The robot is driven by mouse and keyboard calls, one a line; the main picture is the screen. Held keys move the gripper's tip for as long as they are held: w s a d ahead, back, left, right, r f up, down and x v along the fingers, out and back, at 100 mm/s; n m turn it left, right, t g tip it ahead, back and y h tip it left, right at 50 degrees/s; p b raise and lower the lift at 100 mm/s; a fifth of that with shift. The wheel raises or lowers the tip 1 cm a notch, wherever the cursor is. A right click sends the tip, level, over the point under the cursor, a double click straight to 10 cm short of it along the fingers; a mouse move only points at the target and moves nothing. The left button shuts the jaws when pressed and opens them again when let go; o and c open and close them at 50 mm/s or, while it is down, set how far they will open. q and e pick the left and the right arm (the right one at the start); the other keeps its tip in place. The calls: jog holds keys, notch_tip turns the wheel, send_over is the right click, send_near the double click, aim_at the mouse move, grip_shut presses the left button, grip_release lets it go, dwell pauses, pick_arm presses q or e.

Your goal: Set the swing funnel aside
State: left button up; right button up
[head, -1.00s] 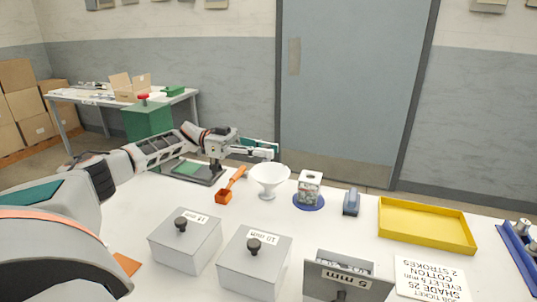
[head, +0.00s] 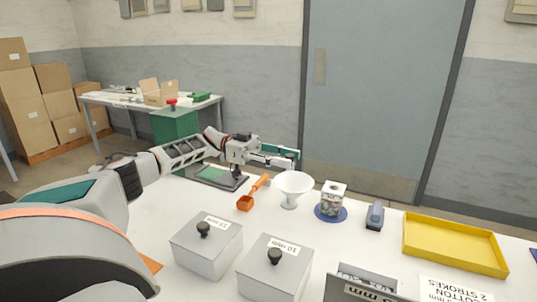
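The white swing funnel (head: 293,184) stands upright on the white table near its back edge, with a wide cone on a narrow stem. My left gripper (head: 284,160) reaches in from the left, just behind and above the funnel's rim in the picture. I cannot tell whether it touches the funnel. Its fingers point right and are too small to read as open or shut. A teal-green panel (head: 286,151) shows at the fingers. My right gripper is out of view.
An orange scoop (head: 246,202) lies left of the funnel. Right of it are a patterned block on a blue disc (head: 331,213), a blue-grey block (head: 375,217) and a yellow tray (head: 455,245). Lidded grey boxes (head: 207,246) stand in front. Some table between is clear.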

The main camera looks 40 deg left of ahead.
pick_arm(q)
jog(key=v, duration=1)
jog(key=shift+a, duration=0.3)
